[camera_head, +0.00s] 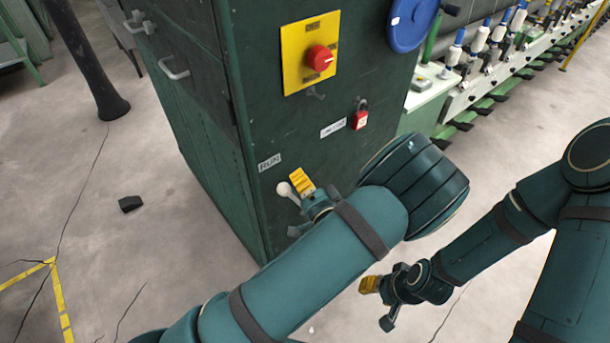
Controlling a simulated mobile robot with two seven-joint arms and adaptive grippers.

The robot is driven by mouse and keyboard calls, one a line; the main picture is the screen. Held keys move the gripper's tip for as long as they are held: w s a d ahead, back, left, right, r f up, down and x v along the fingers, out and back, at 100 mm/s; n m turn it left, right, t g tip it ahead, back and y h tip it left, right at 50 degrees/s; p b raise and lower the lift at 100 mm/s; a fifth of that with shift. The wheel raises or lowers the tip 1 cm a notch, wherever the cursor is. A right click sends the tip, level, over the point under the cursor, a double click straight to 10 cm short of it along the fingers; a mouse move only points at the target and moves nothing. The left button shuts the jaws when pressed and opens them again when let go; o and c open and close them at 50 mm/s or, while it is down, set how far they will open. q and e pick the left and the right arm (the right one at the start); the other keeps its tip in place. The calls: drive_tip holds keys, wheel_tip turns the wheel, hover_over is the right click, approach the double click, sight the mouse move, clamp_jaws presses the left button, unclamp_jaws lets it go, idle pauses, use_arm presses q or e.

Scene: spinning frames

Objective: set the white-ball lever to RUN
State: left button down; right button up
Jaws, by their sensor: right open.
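The white-ball lever (284,189) sits low on the front of the green cabinet, near its left edge. Its pale ball points left and up, just below the RUN label (269,162). My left gripper (298,206) is at the lever, with its yellow-padded finger above the stem and the other finger below. The fingers look spread; whether either touches the lever cannot be told. The lever's pivot is hidden behind my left gripper and arm. My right gripper (378,304) is open and empty, lower right, away from the cabinet.
The green cabinet (200,120) carries a yellow plate (292,75) with a red knob (319,58), a red padlock (360,116) and a small white label (333,128). A spinning frame (490,60) with bobbins runs back right. A dark block (130,203) lies on open floor left.

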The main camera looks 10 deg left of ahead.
use_arm(q)
drive_tip(key=shift+s+a+f, duration=0.3)
drive_tip(key=shift+s+a, duration=0.25)
drive_tip(key=shift+s, duration=0.15)
drive_tip(key=shift+a, duration=0.1)
